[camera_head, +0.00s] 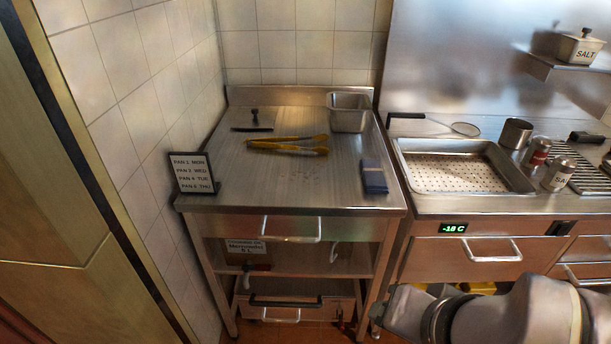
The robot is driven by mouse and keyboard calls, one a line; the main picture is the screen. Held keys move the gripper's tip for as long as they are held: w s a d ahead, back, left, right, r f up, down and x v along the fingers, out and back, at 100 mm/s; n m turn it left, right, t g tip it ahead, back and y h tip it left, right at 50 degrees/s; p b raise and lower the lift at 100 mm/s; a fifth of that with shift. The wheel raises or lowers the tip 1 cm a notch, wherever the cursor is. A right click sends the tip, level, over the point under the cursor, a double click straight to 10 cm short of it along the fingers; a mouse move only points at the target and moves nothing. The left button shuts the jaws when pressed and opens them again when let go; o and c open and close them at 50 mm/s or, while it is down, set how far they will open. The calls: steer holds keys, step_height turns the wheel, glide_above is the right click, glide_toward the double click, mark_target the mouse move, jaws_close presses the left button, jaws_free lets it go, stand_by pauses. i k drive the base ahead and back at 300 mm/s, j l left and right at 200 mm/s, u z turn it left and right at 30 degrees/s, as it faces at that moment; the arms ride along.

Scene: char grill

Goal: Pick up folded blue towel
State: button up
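The folded blue towel (374,178) lies on the right side of the steel work table (300,195), near its front right corner. It is a small dark blue folded bundle, with nothing on top of it. Part of my grey arm shows at the bottom right, in front of the drawers. My gripper's fingers cannot be made out in this view, so I cannot see what they hold.
A black sign (193,173) stands at the table's left edge. To the right are a perforated pan (459,172), shakers (557,175) and a skimmer (465,129). The table's front middle is clear.

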mark_target(374, 181)
steer(key=i+l+u, duration=1.1)
steer(key=l+u, duration=0.15)
